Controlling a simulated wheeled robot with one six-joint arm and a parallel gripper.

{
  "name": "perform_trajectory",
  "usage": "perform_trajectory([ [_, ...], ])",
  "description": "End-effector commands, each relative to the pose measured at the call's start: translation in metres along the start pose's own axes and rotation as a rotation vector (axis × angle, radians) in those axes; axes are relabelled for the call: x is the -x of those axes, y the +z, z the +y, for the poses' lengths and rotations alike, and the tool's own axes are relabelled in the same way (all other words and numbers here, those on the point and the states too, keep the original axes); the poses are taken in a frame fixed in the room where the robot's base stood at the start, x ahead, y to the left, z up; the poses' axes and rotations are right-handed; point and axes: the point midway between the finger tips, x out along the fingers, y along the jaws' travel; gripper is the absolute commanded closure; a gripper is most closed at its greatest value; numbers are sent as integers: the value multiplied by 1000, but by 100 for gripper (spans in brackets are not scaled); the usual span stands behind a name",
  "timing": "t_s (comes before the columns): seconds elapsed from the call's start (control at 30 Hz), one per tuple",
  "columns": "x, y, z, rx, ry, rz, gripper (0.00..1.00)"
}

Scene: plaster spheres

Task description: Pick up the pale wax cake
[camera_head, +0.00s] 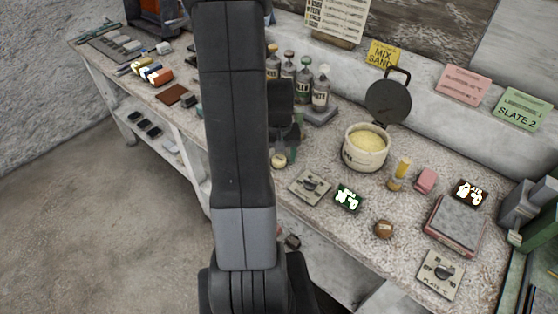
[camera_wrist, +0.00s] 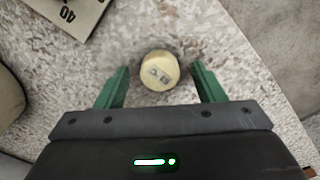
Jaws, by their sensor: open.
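The pale wax cake (camera_wrist: 160,70) is a small round, pale yellow disc with dark marks on top, lying on the speckled worktop. In the head view the cake (camera_head: 278,160) shows just right of my arm, below the bottles. My gripper (camera_wrist: 160,66) is open above it. The green fingers are on the cake's left and right, with a gap on both sides, and no contact shows. In the head view my arm hides part of the gripper.
A dial plate (camera_head: 310,185) and a green-lit display (camera_head: 348,198) lie near the cake. A pot of yellow material (camera_head: 367,147) with a raised lid stands to the right. Several bottles (camera_head: 304,82) stand behind. The worktop's front edge is close.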

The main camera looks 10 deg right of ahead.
Motion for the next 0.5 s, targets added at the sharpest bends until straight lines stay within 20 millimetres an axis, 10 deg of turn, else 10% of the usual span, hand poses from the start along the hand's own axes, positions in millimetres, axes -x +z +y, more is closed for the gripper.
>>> perform_trajectory([
  [0.07, 0, 0, 0, 0, 0, 0, 38],
  [0.3, 0, 0, 0, 0, 0, 0, 83],
  [0.5, 0, 0, 0, 0, 0, 0, 86],
])
